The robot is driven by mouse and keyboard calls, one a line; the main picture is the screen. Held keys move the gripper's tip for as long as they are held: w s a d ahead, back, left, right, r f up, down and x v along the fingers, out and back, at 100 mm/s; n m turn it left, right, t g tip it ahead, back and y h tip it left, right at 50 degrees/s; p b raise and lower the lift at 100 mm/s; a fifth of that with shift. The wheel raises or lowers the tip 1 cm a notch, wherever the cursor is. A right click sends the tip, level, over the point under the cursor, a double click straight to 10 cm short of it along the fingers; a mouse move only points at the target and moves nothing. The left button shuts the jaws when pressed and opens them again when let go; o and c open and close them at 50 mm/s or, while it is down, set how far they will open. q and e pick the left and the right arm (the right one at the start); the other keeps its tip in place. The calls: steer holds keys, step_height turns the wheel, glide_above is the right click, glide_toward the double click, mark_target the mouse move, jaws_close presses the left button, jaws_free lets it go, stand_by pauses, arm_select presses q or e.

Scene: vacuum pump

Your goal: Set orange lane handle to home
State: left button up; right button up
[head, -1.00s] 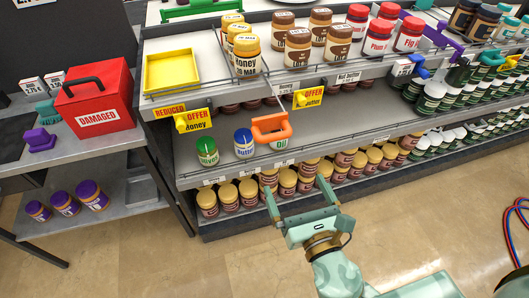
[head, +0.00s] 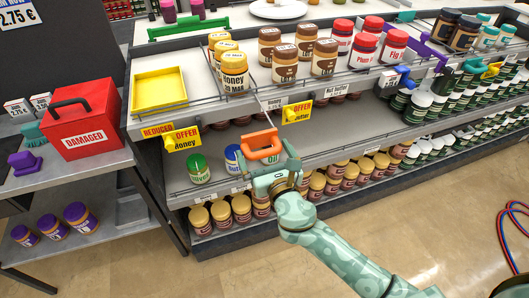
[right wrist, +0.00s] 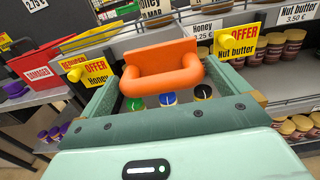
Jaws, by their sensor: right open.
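The orange lane handle (head: 261,144) is a looped grip at the front of the middle shelf (head: 340,140), and it also shows large in the right wrist view (right wrist: 160,66). My right gripper (head: 269,160) is open at the handle, with one finger on each side of it in the right wrist view (right wrist: 172,78). I cannot tell whether a finger touches it. The gripper body hides the lower shelf edge just below the handle. My left gripper is not in view.
A green-lidded jar (head: 199,168) and a blue-lidded jar (head: 234,157) stand left of the handle. Yellow offer signs (head: 297,110) hang above. Several tan-lidded jars (head: 222,212) fill the bottom shelf. A red box (head: 83,118) stands on the left table.

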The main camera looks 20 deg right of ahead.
steer(key=shift+w, duration=0.15)
steer(key=c, duration=1.1)
steer(key=w, duration=0.4)
steer(key=w+b, duration=0.1)
steer(key=w, duration=0.3)
steer(key=w+b, duration=0.1)
steer(key=w, duration=0.4)
steer(key=shift+a+f, duration=0.1)
steer(key=shift+a, duration=0.15)
steer(key=shift+w, duration=0.25)
steer(key=shift+r, duration=0.25)
